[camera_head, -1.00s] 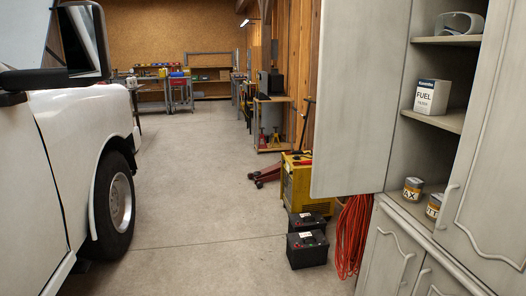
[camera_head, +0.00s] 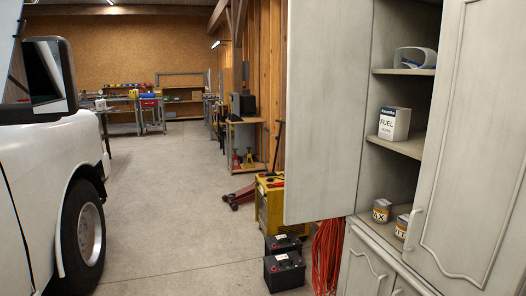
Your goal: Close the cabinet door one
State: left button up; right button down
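The cabinet (camera_head: 411,195) stands at the right of the head view, pale grey with raised panel doors. Its left upper door (camera_head: 326,110) stands wide open, swung out to the left, so the shelves show. On the shelves are a grey-white rounded item (camera_head: 415,58), a white fuel filter box (camera_head: 394,124) and two small cans (camera_head: 381,211). Neither of my grippers is in view.
A white pickup (camera_head: 50,150) with a black mirror fills the left side. Two black batteries (camera_head: 284,270), a yellow machine (camera_head: 269,205) and a red cable (camera_head: 327,255) are by the open door. The concrete floor between is clear.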

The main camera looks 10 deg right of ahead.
aim_at(329, 46)
jog(key=i+z, duration=0.15)
jog(key=z, duration=1.2)
jog(key=i+j+z, duration=0.25)
jog(key=j+z, duration=0.15)
jog(key=i+j+z, duration=0.2)
jog(key=j+z, duration=0.25)
jog(key=j, duration=0.25)
jog(key=i+j+z, duration=0.1)
jog(key=j+z, duration=0.3)
jog(key=j, duration=0.2)
jog(key=j+z, duration=0.4)
jog(key=j, duration=1.15)
jog(key=k+j+z, duration=0.1)
jog(key=j, duration=0.8)
jog(key=k+j, duration=0.1)
jog(key=j, duration=0.75)
